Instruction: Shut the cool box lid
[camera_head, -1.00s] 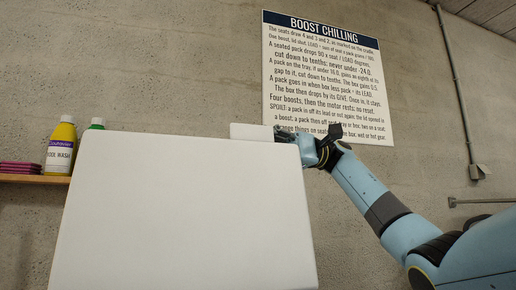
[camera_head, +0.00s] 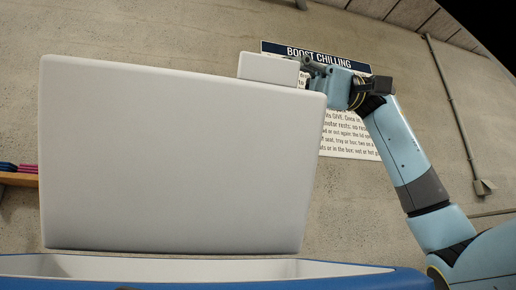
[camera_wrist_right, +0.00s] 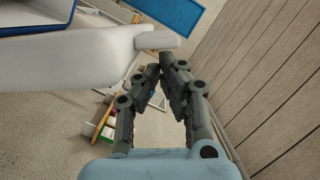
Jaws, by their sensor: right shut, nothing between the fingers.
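The cool box lid (camera_head: 180,165) stands open and upright, a large white panel above the box in the head view. A white tab (camera_head: 268,67) sticks up from its top edge near the right corner. The blue cool box (camera_head: 350,282) shows its rim and part of its white inside at the bottom. My right gripper (camera_head: 312,68) is at the right end of the tab, partly hidden. In the wrist view the right gripper (camera_wrist_right: 165,62) is shut and empty, its fingertips just below the tab (camera_wrist_right: 158,40); contact is unclear. The left gripper is not in view.
The wall sign (camera_head: 345,140) is partly covered by the lid and my right arm. A wooden shelf (camera_head: 18,179) with pink and blue items is at the left edge. A pipe (camera_head: 455,110) runs down the wall at right.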

